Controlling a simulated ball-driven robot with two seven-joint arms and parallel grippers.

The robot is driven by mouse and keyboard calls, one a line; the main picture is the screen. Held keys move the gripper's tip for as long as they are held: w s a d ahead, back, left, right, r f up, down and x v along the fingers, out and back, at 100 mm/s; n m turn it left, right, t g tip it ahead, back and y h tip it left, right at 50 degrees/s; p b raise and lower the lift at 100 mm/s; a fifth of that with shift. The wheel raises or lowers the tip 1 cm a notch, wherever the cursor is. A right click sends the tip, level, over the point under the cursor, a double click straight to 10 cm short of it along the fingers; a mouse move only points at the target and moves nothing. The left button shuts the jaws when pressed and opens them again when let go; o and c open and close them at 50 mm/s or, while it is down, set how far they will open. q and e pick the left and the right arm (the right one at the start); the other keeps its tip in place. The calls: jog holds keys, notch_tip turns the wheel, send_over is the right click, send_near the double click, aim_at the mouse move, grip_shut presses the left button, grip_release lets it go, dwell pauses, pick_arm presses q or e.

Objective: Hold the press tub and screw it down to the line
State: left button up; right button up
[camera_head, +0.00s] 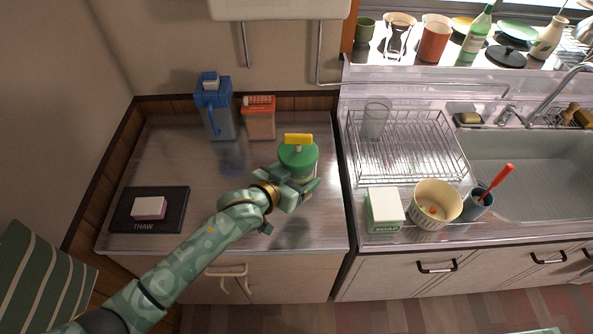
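The press tub (298,158) stands on the metal counter near its right side, with a green lid and a yellow crossbar handle (298,140) on top. My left gripper (296,178) comes from the front left, with its fingers on either side of the tub's lower body, and looks shut on it. The gripper and wrist hide most of the tub's body, and I cannot make out the line on it. My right gripper is not in view.
A blue jug (217,112) and an orange-lidded container (259,119) stand behind the tub. A black thaw board (148,212) lies front left. Right of the counter are a wire dish rack (410,150), a soap box (384,208), a cream bowl (437,205) and the sink. The counter's middle left is clear.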

pick_arm(q)
jog(key=shift+f+b, duration=2.7)
jog(key=shift+f, duration=2.1)
jog(key=shift+f, duration=0.4)
